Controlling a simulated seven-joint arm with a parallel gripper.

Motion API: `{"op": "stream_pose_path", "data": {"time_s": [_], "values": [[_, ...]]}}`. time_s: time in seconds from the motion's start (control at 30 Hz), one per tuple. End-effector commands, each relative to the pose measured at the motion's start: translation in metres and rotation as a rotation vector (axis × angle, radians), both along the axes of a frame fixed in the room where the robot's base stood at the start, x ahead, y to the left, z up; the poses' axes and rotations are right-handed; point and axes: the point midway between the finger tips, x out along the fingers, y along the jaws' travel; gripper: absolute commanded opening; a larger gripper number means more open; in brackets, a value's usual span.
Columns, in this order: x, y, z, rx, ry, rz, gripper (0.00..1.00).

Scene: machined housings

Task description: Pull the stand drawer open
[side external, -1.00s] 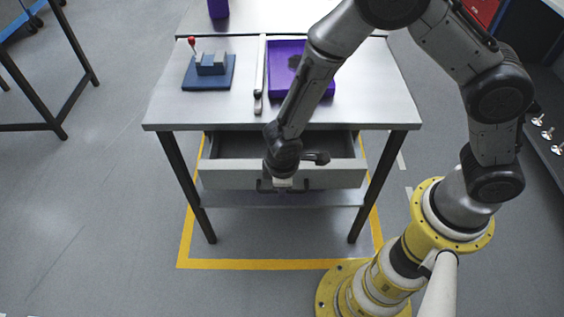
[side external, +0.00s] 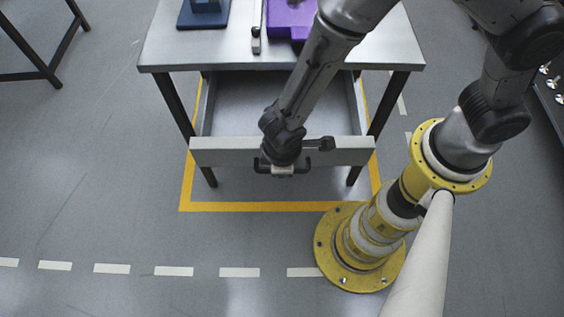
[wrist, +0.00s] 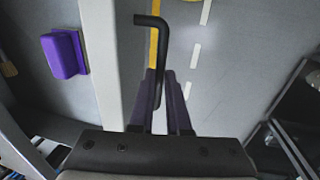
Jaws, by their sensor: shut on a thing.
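The stand drawer (side external: 235,105) is pulled well out from under the stand's top (side external: 215,50), and its grey inside shows in the side view. Its pale front panel (side external: 220,152) also shows in the wrist view (wrist: 103,60). The black bar handle (side external: 261,166) is on the front panel; it shows larger in the wrist view (wrist: 160,45). My gripper (side external: 282,170) is at the handle, in front of the panel. In the wrist view its fingers (wrist: 165,95) are shut on the handle. My arm hides part of the drawer's inside.
A purple tray (side external: 280,18), a grey bar-like tool (side external: 256,38) and a dark blue fixture (side external: 205,15) are on the top. A purple block-like thing (wrist: 63,55) shows in the wrist view. Yellow tape (side external: 250,206) marks the floor; floor in front is clear.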

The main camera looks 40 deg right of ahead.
Motion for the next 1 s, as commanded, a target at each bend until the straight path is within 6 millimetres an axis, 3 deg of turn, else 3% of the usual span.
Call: {"op": "stream_pose_path", "data": {"time_s": [0.07,0.1,0.27,0.67,1.0], "values": [[0.001,0.001,0.002,0.002,-0.004,0.000,0.00],[0.001,0.001,0.002,0.003,-0.003,0.000,0.18],[0.001,0.001,0.001,0.002,-0.002,0.000,0.45],[0.000,0.002,0.008,0.003,-0.003,0.001,0.45],[-0.008,0.012,0.073,0.008,-0.006,0.002,0.45]]}}
